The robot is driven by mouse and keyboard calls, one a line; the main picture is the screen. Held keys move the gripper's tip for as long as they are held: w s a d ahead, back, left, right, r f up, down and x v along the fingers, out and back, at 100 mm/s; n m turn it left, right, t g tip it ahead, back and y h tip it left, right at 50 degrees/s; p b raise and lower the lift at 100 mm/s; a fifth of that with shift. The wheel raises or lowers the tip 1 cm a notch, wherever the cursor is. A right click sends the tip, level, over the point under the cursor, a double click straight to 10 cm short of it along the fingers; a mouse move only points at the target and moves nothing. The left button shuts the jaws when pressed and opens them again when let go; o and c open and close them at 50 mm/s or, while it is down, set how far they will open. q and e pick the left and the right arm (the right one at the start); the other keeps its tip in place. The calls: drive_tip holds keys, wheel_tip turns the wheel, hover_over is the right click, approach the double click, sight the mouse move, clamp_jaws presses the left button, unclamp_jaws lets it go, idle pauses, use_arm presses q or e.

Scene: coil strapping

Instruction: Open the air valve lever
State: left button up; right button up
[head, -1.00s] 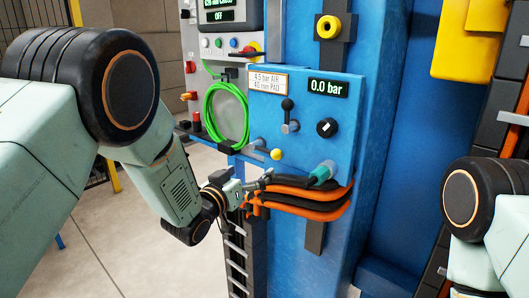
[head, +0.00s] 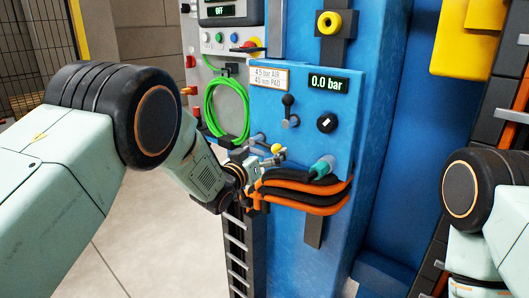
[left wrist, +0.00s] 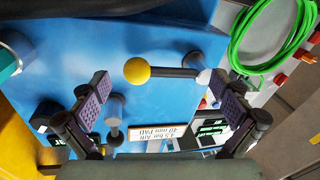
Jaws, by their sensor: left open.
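The air valve lever is a dark rod with a yellow ball end (head: 277,148), low on the left of the blue panel (head: 340,110). In the left wrist view the yellow ball (left wrist: 137,71) and rod (left wrist: 172,73) lie across the picture, with a pale pivot at the rod's right end. My left gripper (head: 271,158) is open and empty, just below and beside the lever. In the left wrist view its two pads (left wrist: 164,92) stand apart, with the lever seen across the gap; contact does not show. My right gripper is out of view.
Beside the lever are a black toggle (head: 288,108), a black knob (head: 327,123) and a display (head: 329,83) reading 0.0 bar. A green coiled hose (head: 226,110) hangs to the left.

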use_arm(q)
drive_tip(key=shift+w+d+f, duration=0.2)
drive_tip(key=shift+w+d, duration=0.1)
drive_tip(key=shift+w, duration=0.05)
drive_tip(key=shift+w+f, duration=0.1)
drive_tip(key=shift+c, duration=0.8)
drive_tip(key=shift+s+a+r, duration=0.2)
drive_tip(key=shift+s+r, duration=0.05)
drive_tip(key=shift+s, duration=0.1)
drive_tip(key=c, duration=0.6)
drive_tip(key=shift+d, duration=0.2)
drive_tip(key=c, duration=0.3)
drive_tip(key=shift+a+r, duration=0.1)
drive_tip(key=c, duration=0.9)
drive_tip(key=shift+a, duration=0.1)
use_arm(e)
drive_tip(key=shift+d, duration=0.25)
use_arm(q)
drive_tip(key=shift+r, duration=0.1)
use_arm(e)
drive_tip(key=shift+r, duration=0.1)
